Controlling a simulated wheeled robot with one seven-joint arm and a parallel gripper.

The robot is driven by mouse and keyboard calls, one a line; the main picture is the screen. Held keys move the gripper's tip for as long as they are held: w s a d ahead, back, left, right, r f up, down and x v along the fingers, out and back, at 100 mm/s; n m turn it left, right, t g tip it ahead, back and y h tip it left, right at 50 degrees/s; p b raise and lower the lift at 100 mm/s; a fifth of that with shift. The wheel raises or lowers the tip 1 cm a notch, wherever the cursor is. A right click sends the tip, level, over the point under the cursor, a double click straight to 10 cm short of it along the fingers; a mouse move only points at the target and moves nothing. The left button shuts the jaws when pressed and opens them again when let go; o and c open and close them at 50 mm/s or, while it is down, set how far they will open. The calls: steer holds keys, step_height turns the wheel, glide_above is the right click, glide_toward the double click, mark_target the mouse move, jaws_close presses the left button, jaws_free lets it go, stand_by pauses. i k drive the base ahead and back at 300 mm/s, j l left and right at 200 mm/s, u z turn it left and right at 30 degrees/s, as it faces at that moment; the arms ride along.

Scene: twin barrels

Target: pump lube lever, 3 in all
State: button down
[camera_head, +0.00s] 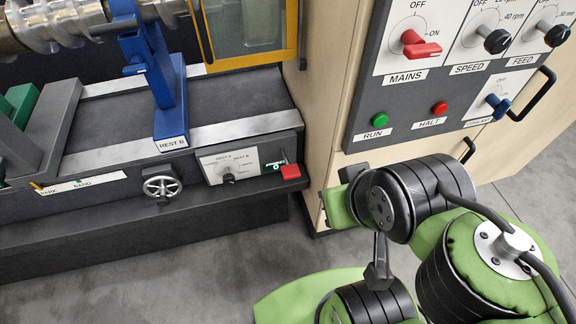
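My green and black arm fills the lower right, to the right of and nearer than the red knob. Nothing of mine visibly touches the red knob.
Left of the lever are a REST A/REST B selector panel (229,165) and a handwheel (162,187). A blue rest (170,100) stands above. The control cabinet (345,70) at right carries MAINS, SPEED and FEED knobs, RUN and HALT buttons, and protruding black handles (533,95). Grey floor is open in front.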

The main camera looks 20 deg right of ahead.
mark_target(289, 171)
steer(key=i+j+z, duration=0.15)
steer(key=j, duration=0.2)
steer(key=i+j+z, duration=0.1)
steer(key=j, duration=0.25)
steer(key=i+j+z, duration=0.15)
steer(key=j, duration=0.25)
steer(key=i+j+z, duration=0.1)
steer(key=j, duration=0.25)
steer(key=i+j+z, duration=0.15)
steer(key=j, duration=0.3)
steer(key=i+l, duration=0.05)
